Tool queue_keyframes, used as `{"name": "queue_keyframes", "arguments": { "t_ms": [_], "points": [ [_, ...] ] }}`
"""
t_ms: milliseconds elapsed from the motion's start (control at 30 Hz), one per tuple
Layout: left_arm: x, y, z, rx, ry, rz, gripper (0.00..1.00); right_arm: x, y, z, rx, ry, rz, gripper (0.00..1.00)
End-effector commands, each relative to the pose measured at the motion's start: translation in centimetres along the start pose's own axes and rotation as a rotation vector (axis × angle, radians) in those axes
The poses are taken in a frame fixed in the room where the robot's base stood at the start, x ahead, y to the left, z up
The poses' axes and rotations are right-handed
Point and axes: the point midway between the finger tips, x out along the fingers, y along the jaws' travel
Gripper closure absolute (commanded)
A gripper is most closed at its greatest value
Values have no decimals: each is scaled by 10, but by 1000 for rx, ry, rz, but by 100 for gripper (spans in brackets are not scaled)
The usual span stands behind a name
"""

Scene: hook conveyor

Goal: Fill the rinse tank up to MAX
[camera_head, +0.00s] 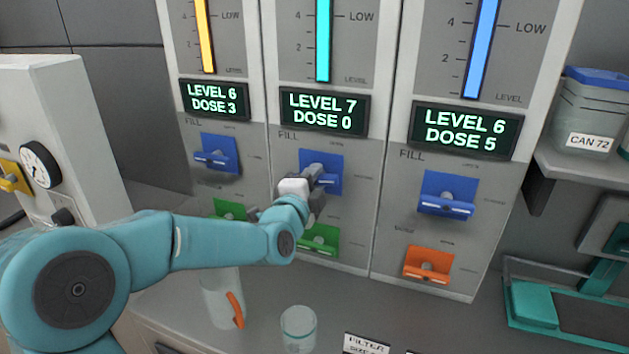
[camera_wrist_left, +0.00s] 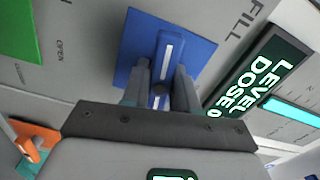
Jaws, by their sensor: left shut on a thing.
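Three tank panels stand side by side, each with a level bar and a display. The middle panel's display (camera_head: 323,110) reads LEVEL 7, DOSE 0, and its teal bar (camera_head: 323,40) runs past the top edge of the head view. No MAX mark or rinse label is readable. My left gripper (camera_head: 314,187) is at the middle panel's blue FILL lever (camera_head: 334,172), partly covering it. In the left wrist view, my gripper's fingers (camera_wrist_left: 160,90) are on both sides of this blue lever (camera_wrist_left: 168,50), shut on it. My right gripper is not in view.
The left display (camera_head: 214,99) reads LEVEL 6, DOSE 3; the right one (camera_head: 466,130) LEVEL 6, DOSE 5. A green lever (camera_head: 320,240) sits below my gripper. A clear cup (camera_head: 298,328) and a jug with an orange handle (camera_head: 236,309) stand on the counter.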

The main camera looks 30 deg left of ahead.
Motion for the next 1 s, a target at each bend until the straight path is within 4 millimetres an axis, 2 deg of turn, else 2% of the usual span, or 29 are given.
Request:
{"name": "queue_keyframes", "arguments": {
  "t_ms": [333,867,900,933,1000],
  "points": [
    [0,1,0,128,1,3,100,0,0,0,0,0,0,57],
    [0,1,0,148,0,3,100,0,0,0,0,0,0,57],
    [0,1,0,148,0,3,62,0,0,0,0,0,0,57],
    [0,1,0,148,0,3,52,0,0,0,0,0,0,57],
    [0,1,0,147,0,3,51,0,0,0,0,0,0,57]
  ]
}}
